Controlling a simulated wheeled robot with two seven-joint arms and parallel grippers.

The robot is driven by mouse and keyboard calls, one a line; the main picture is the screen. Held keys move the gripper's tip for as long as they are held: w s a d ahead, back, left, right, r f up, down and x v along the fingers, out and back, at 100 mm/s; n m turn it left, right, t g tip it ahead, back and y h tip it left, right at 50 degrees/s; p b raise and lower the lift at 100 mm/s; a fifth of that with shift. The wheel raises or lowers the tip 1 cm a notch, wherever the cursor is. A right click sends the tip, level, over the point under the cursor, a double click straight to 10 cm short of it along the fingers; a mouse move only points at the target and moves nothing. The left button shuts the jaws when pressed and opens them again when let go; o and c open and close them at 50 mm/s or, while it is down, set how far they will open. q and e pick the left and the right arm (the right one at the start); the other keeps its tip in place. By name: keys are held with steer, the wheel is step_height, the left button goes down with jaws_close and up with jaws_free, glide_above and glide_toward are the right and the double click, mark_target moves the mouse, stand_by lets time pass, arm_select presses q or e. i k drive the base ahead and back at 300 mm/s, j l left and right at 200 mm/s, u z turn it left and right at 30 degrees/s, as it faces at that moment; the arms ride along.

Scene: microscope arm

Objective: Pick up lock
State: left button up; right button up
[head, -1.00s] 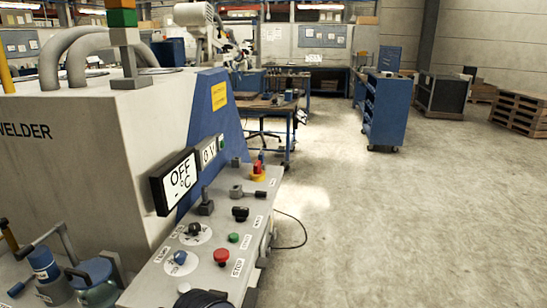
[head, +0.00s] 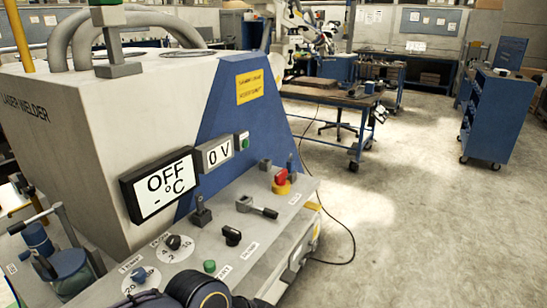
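I cannot make out a lock for certain. A small red piece (head: 281,177) sits on a yellow base (head: 281,188) at the far right part of the welder's control panel. It is too small to tell whether it is a lock or a switch. A grey latch-like part with a dark handle (head: 258,208) lies on the panel just in front of it. Neither gripper shows its fingers. Dark rounded arm links of mine cover the panel's near edge at the bottom.
The laser welder (head: 60,140) fills the left, with an OFF display (head: 160,185) above its control panel (head: 225,255). Knobs and a green button (head: 210,266) stand on the panel. A cable (head: 345,240) lies on the floor. A workbench (head: 335,97) and blue cabinet (head: 492,115) stand beyond open floor.

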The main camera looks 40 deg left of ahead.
mark_target(291, 162)
steer(key=i+u, duration=0.5)
steer(key=i+l+u, duration=0.1)
steer(key=i+u, duration=0.15)
steer(key=u, duration=0.25)
steer(key=i+l+u, duration=0.3)
steer(key=u, duration=0.2)
steer(key=i+l+u, duration=0.1)
steer(key=i+u, duration=0.15)
steer(key=u, duration=0.15)
steer(key=i+l+u, duration=0.15)
steer(key=u, duration=0.3)
steer(key=i+l+u, duration=0.25)
steer(key=u, duration=0.15)
steer(key=i+l+u, duration=0.15)
steer(key=l+u, duration=0.25)
steer(key=j, duration=0.1)
